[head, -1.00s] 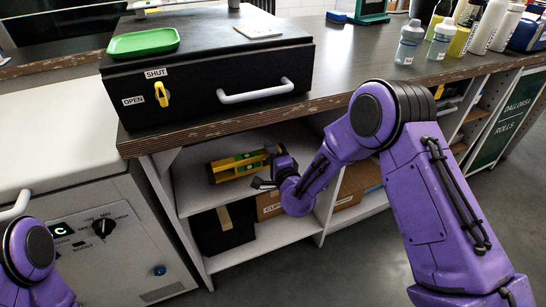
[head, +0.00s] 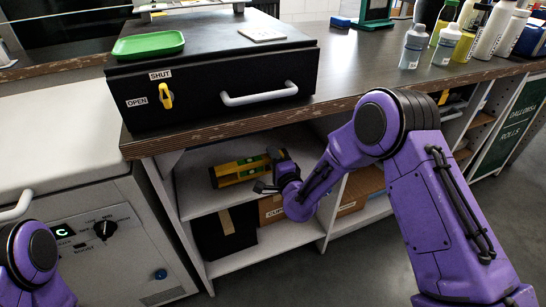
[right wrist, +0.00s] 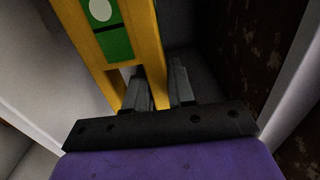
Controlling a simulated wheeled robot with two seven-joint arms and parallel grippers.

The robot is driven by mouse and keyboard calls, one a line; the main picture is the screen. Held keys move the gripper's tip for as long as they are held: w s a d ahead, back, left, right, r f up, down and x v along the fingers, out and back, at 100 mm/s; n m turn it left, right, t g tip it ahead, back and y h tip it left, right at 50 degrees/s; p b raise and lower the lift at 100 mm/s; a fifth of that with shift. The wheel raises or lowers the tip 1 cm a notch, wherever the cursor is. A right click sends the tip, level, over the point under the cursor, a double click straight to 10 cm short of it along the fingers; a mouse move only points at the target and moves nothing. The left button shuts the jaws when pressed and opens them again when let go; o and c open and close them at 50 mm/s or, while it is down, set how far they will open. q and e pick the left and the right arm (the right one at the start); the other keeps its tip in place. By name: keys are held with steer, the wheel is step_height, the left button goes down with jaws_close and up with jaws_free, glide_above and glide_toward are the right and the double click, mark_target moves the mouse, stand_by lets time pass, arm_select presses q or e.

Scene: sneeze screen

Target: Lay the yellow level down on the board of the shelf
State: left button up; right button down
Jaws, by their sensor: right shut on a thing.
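The yellow level (head: 232,174) with green parts is inside the open shelf under the counter, above or on its upper white board (head: 205,200). I cannot tell whether it touches the board. My right gripper (head: 270,178) is at the level's right end. In the right wrist view its two fingers (right wrist: 160,88) are shut on a yellow bar of the level (right wrist: 148,45), one finger on each side. The level's far end is out of that view. My left arm shows only at the lower left of the head view, and its gripper is out of view.
The counter edge (head: 225,128) overhangs the shelf. A black box (head: 225,232) and a cardboard box (head: 271,208) stand in the lower compartment. A black case with a white handle (head: 260,94) and a green tray (head: 148,44) sit above. Bare board lies in front of the level.

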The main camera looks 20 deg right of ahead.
steer(key=shift+f+b, duration=1.1)
steer(key=shift+f, duration=0.25)
steer(key=c, duration=0.9)
jaws_free()
steer(key=c, duration=0.3)
steer(key=shift+f, duration=0.15)
steer(key=shift+s, duration=0.1)
steer(key=shift+s, duration=1.45)
